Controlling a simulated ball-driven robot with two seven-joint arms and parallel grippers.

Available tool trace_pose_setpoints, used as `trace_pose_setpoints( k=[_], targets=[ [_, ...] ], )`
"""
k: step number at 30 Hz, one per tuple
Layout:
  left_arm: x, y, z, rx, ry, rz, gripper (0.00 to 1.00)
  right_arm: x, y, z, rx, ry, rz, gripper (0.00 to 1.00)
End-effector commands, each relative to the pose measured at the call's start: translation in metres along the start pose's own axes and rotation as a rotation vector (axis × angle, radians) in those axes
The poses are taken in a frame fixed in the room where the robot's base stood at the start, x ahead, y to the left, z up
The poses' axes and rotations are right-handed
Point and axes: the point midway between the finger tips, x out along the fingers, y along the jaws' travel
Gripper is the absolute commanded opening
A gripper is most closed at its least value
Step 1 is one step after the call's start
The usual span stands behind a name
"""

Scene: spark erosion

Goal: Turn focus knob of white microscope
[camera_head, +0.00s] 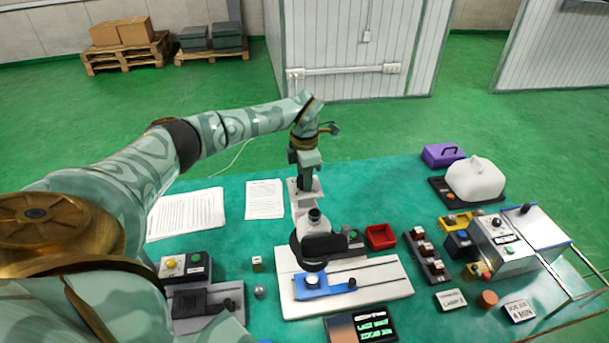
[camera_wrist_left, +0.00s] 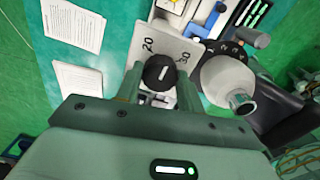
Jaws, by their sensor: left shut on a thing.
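The white microscope (camera_head: 390,283) stands on the green table, with its dark head and eyepiece (camera_head: 314,217) above a stage holding a blue part (camera_head: 318,288). Its black focus knob (camera_wrist_left: 160,73), with a white pointer line, shows in the left wrist view in front of a pale plate (camera_wrist_left: 163,46) marked 20 and 30. The pointer lies between the two numbers. My left gripper (camera_head: 304,184) reaches down at the far side of the microscope. In the left wrist view its fingers (camera_wrist_left: 160,82) are shut on the knob, one on each side. My right gripper is not in view.
Paper sheets (camera_head: 265,199) lie left of the microscope. A red tray (camera_head: 380,237) and a switch block (camera_head: 425,255) stand to its right. A grey control box (camera_head: 500,245) is farther right. A button box (camera_head: 185,266) stands at left.

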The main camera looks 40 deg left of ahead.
Motion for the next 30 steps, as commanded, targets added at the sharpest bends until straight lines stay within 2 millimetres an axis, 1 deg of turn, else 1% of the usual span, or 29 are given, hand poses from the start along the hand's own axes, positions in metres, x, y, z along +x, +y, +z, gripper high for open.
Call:
trace_pose_setpoints(
  k=[8,30],
  targets=[
    [-0.003,0.000,0.000,-0.163,0.001,-0.001,0.15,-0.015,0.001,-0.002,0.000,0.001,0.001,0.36],
    [-0.003,0.001,0.000,-0.859,0.000,0.000,0.15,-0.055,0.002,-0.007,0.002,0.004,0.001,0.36]
  ],
)
